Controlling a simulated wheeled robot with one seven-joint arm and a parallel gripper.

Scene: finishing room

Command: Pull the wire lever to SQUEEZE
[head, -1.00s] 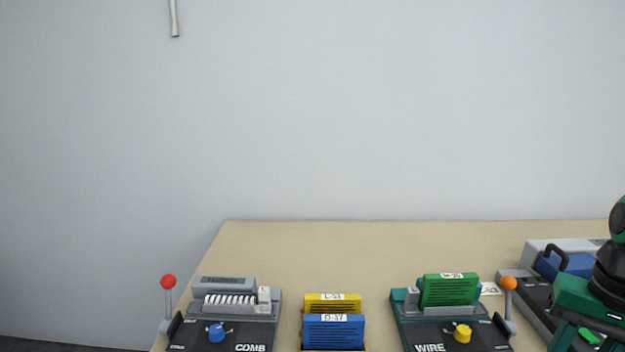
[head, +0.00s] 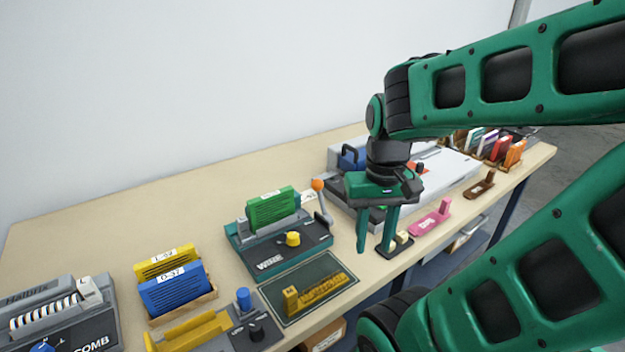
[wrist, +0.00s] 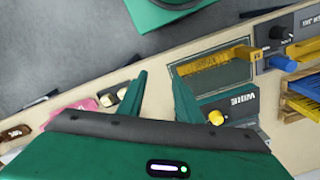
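The teal wire machine (head: 287,247) stands on the bench with a green book (head: 271,210) upright in it and a yellow knob (head: 293,239) on its front. Its lever stands at the machine's right side, upright with an orange ball (head: 318,185) on top. In the wrist view the wire machine (wrist: 243,106) shows partly behind my gripper, and the lever is hidden. My gripper (head: 375,250) points down to the right of the lever, apart from it. Its fingers are spread and empty; the wrist view also shows the open fingers (wrist: 160,85).
A dark mat with a yellow gauge (head: 322,289) lies in front of the wire machine. Left are a holder with yellow and blue books (head: 177,295) and the comb machine (head: 75,325). A pink block (head: 432,218) and a grey machine (head: 365,213) are near my gripper.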

